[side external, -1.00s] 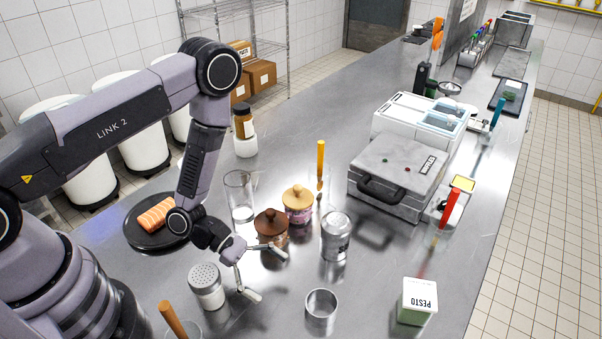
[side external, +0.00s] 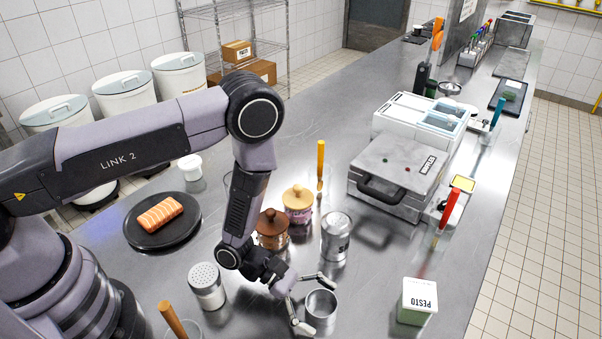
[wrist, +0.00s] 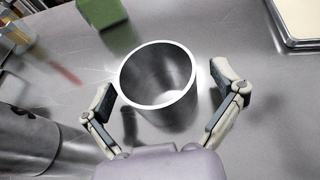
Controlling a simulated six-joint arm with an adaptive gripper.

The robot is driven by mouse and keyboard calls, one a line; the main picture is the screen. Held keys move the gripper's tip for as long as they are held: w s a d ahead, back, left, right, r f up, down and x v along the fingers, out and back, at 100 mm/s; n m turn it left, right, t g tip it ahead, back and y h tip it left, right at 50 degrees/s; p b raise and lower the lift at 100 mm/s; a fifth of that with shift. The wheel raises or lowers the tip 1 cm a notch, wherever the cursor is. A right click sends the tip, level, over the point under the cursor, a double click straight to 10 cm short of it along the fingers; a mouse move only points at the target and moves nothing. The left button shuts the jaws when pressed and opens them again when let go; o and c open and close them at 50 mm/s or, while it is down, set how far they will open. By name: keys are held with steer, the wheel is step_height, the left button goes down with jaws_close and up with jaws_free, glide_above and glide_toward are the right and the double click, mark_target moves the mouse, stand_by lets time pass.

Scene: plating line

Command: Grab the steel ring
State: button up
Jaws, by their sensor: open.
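The steel ring (side external: 321,307) is a short, shiny open cylinder standing upright on the steel counter. In the wrist view the ring (wrist: 158,75) sits between my fingers, with its bright rim facing the camera. My gripper (side external: 311,303) is open, with one finger at the ring's far side and the other at its near left side. In the wrist view my gripper (wrist: 170,95) shows a finger on each side of the ring.
A steel can (side external: 335,237) stands behind the ring, and a pesto container (side external: 417,302) is to its right. A shaker (side external: 206,287) and lidded jars (side external: 272,230) stand left and behind. The counter between ring and pesto is clear.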

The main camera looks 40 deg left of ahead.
steer(key=c, duration=1.2)
steer(key=shift+c, duration=0.2)
steer(key=shift+r, duration=0.1)
